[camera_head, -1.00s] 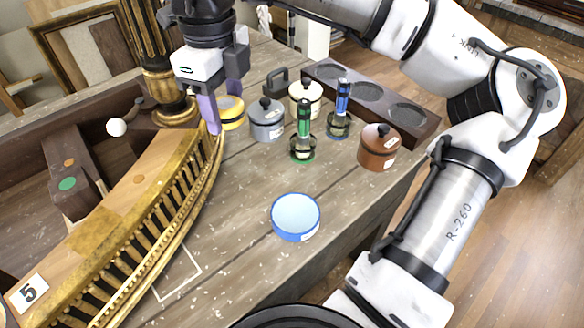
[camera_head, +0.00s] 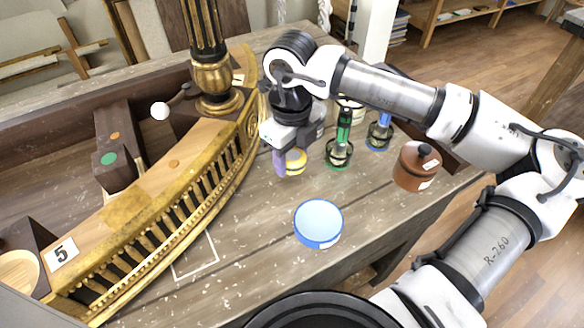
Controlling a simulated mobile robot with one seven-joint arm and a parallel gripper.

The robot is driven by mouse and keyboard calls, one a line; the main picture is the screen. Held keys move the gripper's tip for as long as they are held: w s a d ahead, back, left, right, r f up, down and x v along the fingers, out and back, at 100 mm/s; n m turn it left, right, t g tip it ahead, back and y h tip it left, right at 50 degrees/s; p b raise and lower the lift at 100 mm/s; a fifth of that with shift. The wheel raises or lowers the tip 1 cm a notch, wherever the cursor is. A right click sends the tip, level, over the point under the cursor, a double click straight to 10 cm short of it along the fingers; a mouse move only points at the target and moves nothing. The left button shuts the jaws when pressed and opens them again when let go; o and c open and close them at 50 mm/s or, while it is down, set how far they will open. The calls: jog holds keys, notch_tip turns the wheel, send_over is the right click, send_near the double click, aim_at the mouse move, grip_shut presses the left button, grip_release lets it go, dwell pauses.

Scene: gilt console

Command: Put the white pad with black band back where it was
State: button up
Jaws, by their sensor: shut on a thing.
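My gripper (camera_head: 284,164) is in the middle of the view, pointing down over the table, with one purple finger in plain sight. It is shut on a round yellow tin (camera_head: 296,161), which shows just right of that finger. The other finger is mostly hidden. I cannot make out a white pad with a black band anywhere in view. A white outlined square (camera_head: 197,257) is marked on the bare table, left of a round blue tin (camera_head: 318,222).
The table's front middle (camera_head: 255,260) is bare.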

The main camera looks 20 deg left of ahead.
aim_at(292, 183)
notch_tip(292, 183, down, 6)
jog(key=shift+r+p, duration=0.15)
jog(key=shift+p, duration=0.3)
jog(key=shift+f+b, duration=0.25)
jog(key=shift+b, duration=0.1)
jog(key=o, duration=1)
jog(key=shift+r, duration=0.1)
jog(key=shift+o, duration=0.2)
jog(key=shift+r+p, duration=0.25)
jog(key=shift+p, duration=0.2)
notch_tip(292, 183, up, 12)
jog(key=shift+f+b, duration=0.1)
jog(key=shift+b, duration=1.05)
